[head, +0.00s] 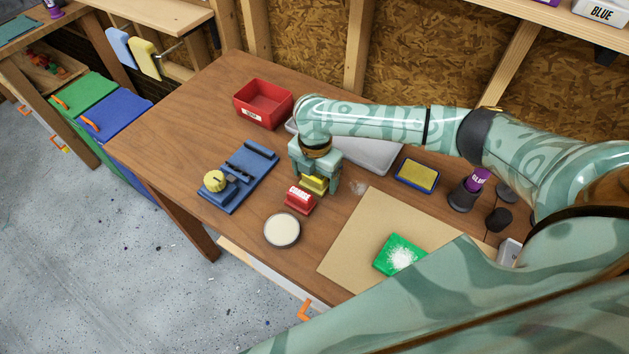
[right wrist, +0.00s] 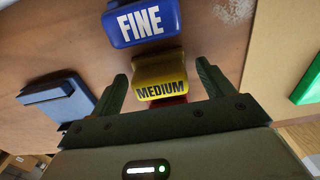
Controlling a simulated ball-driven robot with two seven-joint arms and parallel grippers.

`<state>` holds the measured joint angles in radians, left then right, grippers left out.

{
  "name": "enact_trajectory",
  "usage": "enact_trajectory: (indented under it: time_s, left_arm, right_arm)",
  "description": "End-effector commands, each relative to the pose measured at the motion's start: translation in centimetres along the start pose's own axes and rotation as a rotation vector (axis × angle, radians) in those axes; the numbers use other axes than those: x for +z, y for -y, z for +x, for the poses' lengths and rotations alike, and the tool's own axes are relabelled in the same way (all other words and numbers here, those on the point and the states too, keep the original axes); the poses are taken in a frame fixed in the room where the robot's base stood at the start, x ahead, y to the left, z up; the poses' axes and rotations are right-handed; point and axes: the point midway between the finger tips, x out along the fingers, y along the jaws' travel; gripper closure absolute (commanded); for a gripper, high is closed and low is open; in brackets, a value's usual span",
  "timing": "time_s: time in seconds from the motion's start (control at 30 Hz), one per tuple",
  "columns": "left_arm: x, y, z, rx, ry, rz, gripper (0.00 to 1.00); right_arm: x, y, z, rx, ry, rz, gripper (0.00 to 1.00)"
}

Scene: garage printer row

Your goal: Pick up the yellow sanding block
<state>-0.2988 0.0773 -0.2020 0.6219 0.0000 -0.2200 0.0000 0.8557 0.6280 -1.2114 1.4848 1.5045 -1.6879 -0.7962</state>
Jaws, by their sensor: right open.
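The yellow sanding block (head: 314,184) lies on the wooden workbench, partly hidden by my right gripper in the head view. In the right wrist view the yellow block (right wrist: 160,75) shows its "MEDIUM" label. My right gripper (head: 315,187) is open above it, and its fingers (right wrist: 160,82) flank the block with a gap on each side. A red block (head: 299,199) sits in front of the yellow one. A blue block labelled "FINE" (right wrist: 142,22) lies on its other side; the gripper hides it in the head view. My left gripper is not in view.
A round cream-topped tin (head: 282,231) is in front. A tan board (head: 345,250) with a green piece (head: 391,252) lies right. The bench's far left is clear.

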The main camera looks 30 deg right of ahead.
Motion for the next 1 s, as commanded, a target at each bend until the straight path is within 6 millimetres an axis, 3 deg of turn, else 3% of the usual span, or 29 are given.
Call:
enact_trajectory:
  time_s: [0.07, 0.23, 0.67, 0.83, 1.0]
  left_arm:
    - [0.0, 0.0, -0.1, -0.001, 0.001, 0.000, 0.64]
    - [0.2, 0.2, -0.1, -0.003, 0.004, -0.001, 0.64]
    - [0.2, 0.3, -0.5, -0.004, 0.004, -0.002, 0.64]
    - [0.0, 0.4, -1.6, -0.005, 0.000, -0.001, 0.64]
    - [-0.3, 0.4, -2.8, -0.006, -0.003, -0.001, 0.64]
  right_arm:
    - [0.0, 0.0, -0.1, 0.001, 0.000, 0.000, 0.20]
    - [0.0, 0.0, -0.1, 0.000, 0.000, 0.000, 0.64]
    - [0.0, 0.0, -1.1, 0.001, 0.000, 0.000, 0.64]
    - [0.0, -0.2, -4.0, 0.004, 0.000, -0.001, 0.64]
    - [-2.1, -3.1, -7.9, 0.007, -0.002, -0.002, 0.64]
